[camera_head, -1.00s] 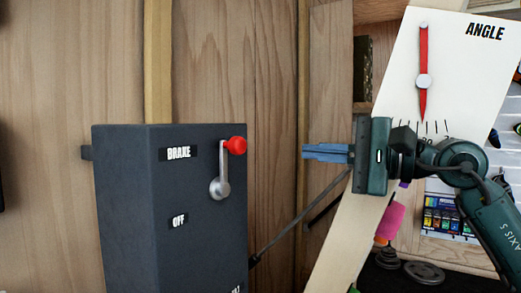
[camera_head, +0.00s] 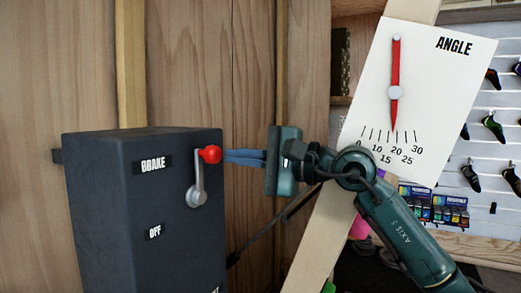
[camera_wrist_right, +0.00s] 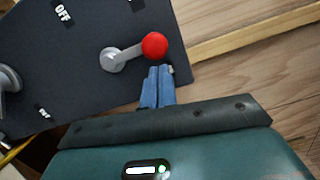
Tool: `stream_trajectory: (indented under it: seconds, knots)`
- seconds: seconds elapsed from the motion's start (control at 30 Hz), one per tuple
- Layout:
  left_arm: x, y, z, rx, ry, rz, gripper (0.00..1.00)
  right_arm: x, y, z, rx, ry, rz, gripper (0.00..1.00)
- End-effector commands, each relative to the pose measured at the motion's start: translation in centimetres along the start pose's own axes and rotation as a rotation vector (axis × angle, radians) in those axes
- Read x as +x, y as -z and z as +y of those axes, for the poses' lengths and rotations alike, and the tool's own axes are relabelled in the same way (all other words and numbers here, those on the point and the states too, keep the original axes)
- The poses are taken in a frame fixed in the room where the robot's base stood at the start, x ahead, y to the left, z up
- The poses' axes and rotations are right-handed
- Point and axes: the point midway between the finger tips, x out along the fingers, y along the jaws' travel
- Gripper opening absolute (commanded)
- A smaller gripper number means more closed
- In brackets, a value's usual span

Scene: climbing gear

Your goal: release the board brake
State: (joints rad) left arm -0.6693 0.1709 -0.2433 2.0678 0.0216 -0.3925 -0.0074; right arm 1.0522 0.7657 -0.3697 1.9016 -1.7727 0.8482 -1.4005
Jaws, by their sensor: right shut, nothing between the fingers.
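The lever's pivot (camera_wrist_right: 113,59) also shows there. My left gripper is not in view.
A white ANGLE board (camera_head: 420,95) with a red pointer (camera_head: 396,80) stands behind my right arm. A dark cable or rod (camera_head: 270,232) runs from the box behind the arm. Another grey knob (camera_wrist_right: 8,80) sits on the box at the wrist view's left edge.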

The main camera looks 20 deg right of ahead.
Motion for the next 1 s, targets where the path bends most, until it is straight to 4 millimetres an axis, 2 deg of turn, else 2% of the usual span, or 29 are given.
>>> stream_trajectory:
  seconds: [0.5,1.0]
  knots:
    - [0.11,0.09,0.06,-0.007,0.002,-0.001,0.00,0.50,-0.02,0.02,-0.006,0.000,0.001,0.00]
    - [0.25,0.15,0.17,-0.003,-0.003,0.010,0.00,0.59,-0.76,-0.09,-0.091,-0.013,0.000,0.00]
